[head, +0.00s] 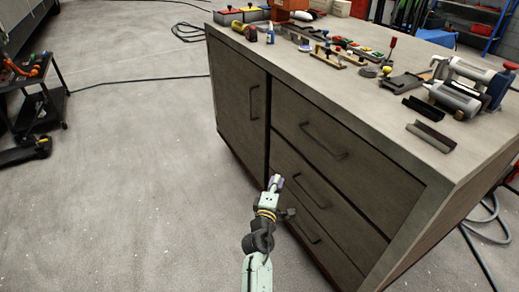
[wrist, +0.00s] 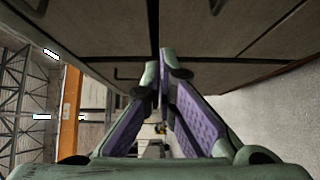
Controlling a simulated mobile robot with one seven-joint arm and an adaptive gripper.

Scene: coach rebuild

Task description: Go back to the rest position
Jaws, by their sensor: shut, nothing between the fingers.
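My gripper (head: 276,182) is in front of the workbench, beside the dark seam between its left door and its drawers, below the top. In the wrist view my gripper (wrist: 164,68) has its purple-padded fingers brought together at the tips, with nothing between them. The workbench (head: 238,90) also fills the top of the wrist view (wrist: 220,30), close to the fingertips. Whether the fingertips touch the bench front is not clear.
The benchtop holds several tools, small parts, dark channel pieces (head: 431,137) and a grey machine (head: 458,90). Drawer handles (head: 323,141) stick out near my arm. A black cart (head: 40,105) stands at far left. The grey floor (head: 130,180) left of the bench is clear except for cables.

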